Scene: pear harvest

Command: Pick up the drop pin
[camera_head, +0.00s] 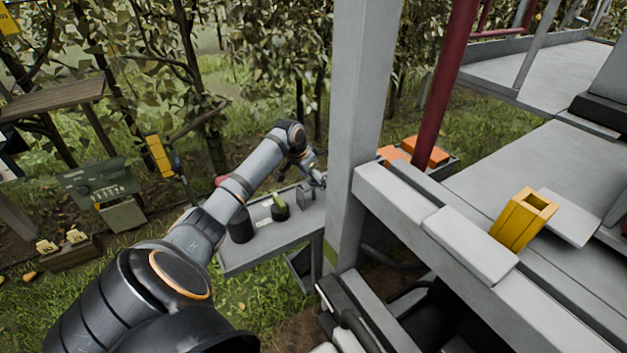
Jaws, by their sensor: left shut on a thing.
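My left arm reaches in from the lower left over a narrow grey shelf (262,252). My left gripper (318,181) is at the shelf's far right end, beside the upright grey post. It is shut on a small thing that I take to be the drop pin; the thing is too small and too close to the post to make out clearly. My right gripper is not in view.
The grey post (355,130) stands just right of my gripper. On the shelf are a dark cylinder (241,226) and a dark cup with a green top (280,209). A yellow holder (523,220) stands on the grey platform at right. Orange things (427,150) lie behind the post.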

